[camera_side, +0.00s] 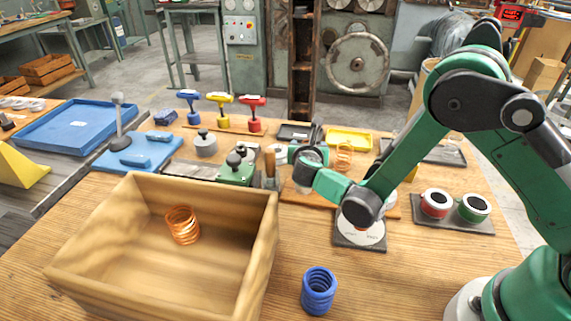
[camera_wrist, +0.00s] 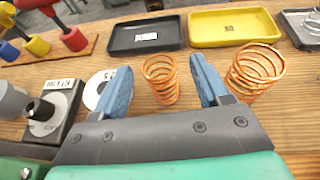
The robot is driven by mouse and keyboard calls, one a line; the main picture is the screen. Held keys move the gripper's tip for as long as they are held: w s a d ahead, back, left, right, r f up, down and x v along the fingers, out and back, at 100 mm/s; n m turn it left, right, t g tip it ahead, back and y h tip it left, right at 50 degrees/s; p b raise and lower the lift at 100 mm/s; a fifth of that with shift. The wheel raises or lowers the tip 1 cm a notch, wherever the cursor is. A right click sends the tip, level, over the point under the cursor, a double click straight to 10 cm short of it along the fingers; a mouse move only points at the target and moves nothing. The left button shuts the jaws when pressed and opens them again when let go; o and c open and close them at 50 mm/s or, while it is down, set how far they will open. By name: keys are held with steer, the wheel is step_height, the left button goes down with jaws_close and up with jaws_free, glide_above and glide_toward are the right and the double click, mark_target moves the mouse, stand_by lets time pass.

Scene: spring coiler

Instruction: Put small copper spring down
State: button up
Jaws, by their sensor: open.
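In the wrist view my gripper (camera_wrist: 160,65) is open, with its two blue fingers spread apart. A smaller copper spring (camera_wrist: 160,82) stands upright on the wooden table and shows between the fingers, with a visible gap on each side. A larger copper spring (camera_wrist: 254,74) stands to the right of the right finger. In the side view one copper spring (camera_side: 344,156) shows beyond my arm, near the yellow tray; the smaller spring is not clearly visible there. Another copper spring (camera_side: 182,226) lies inside the wooden box.
The wooden box (camera_side: 258,235) stands at the front left. A blue spring (camera_side: 318,291) stands on the table to its right. Black (camera_wrist: 146,35) and yellow (camera_wrist: 234,27) trays lie behind the springs. Two spools (camera_side: 455,207) sit on a dark plate at right.

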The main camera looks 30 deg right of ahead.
steer(key=v, duration=1.1)
steer(key=shift+s+a+r, duration=0.2)
steer(key=shift+s, duration=0.1)
steer(key=shift+s+d+r+m+g+y, duration=0.1)
steer(key=shift+d+r+m+g+y, duration=0.25)
steer(key=shift+m, duration=0.45)
steer(key=s+d+r+m+g+y, duration=0.1)
steer(key=s+d+r+m+y, duration=0.2)
steer(key=m, duration=1)
steer(key=s+d+r+m+g+y, duration=0.1)
steer(key=s+m+y, duration=0.4)
steer(key=m, duration=0.8)
steer(key=shift+s+d+r+m+g, duration=0.35)
steer(key=shift+s+d+r, duration=0.35)
steer(key=shift+d+r, duration=0.25)
